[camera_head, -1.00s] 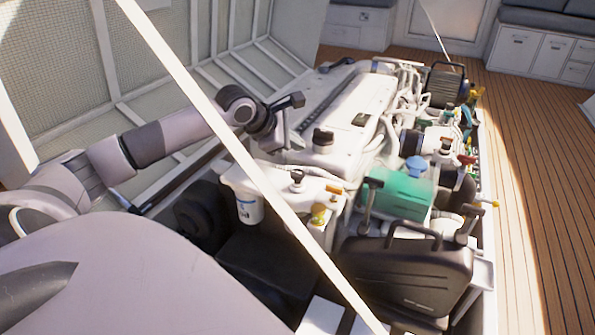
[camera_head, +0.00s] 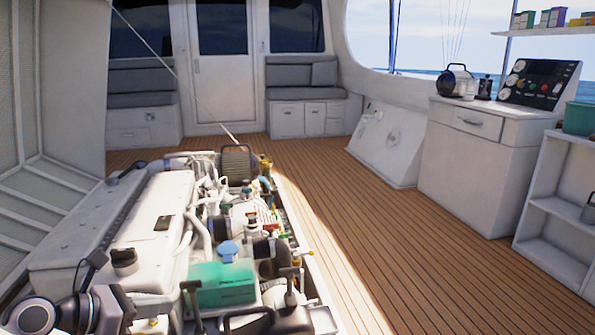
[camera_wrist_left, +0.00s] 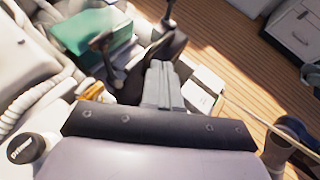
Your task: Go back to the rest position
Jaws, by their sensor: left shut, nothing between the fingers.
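My right gripper is not in view.
The raised hatch panel (camera_head: 48,190) stands at the left. A thin white rod (camera_head: 165,62) slants across the upper left. The wooden deck (camera_head: 385,235) right of the engine is clear. A white cabinet (camera_head: 468,170) and shelf unit (camera_head: 555,205) stand at the right.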

